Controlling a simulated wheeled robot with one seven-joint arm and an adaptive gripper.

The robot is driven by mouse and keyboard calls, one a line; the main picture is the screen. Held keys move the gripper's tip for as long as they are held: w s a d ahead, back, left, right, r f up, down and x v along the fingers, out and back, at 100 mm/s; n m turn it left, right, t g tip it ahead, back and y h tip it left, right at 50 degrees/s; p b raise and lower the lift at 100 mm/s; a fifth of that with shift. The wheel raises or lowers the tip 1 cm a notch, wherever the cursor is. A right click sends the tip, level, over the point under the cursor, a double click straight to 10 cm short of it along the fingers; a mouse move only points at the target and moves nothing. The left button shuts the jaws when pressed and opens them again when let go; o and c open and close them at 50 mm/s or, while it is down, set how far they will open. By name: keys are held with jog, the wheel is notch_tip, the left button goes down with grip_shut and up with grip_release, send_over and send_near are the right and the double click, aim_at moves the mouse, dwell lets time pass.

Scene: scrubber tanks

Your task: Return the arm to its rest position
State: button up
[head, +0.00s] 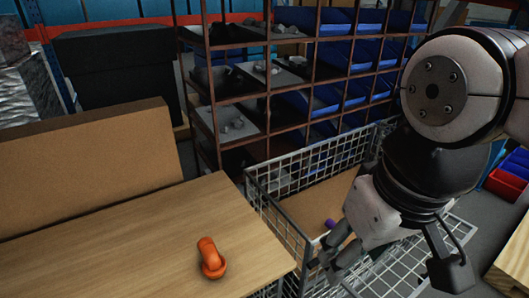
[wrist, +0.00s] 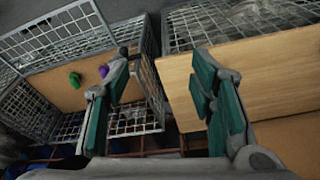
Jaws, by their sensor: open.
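My gripper (head: 385,266) hangs at the right of the head view, over a wire basket (head: 277,226). In the wrist view my gripper (wrist: 162,72) has its two teal-padded fingers spread wide, with nothing held between them. My arm is extended from the right edge of the head view, and its links hide part of the basket and the shelf behind.
An orange rounded part (head: 210,258) sits on the wooden table (head: 120,255) at left. A purple object (wrist: 103,71) and a green object (wrist: 74,80) lie in the basket. A rack with blue bins (head: 357,90) stands behind. Red bins (head: 507,184) are at right.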

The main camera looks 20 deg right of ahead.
jog(key=shift+s+d+f, duration=0.15)
jog(key=shift+s, duration=0.35)
notch_tip(320, 180, up, 10)
jog(key=t+p, duration=0.2)
jog(key=p, duration=0.6)
jog(key=shift+d+f, duration=0.15)
jog(key=shift+f, duration=0.05)
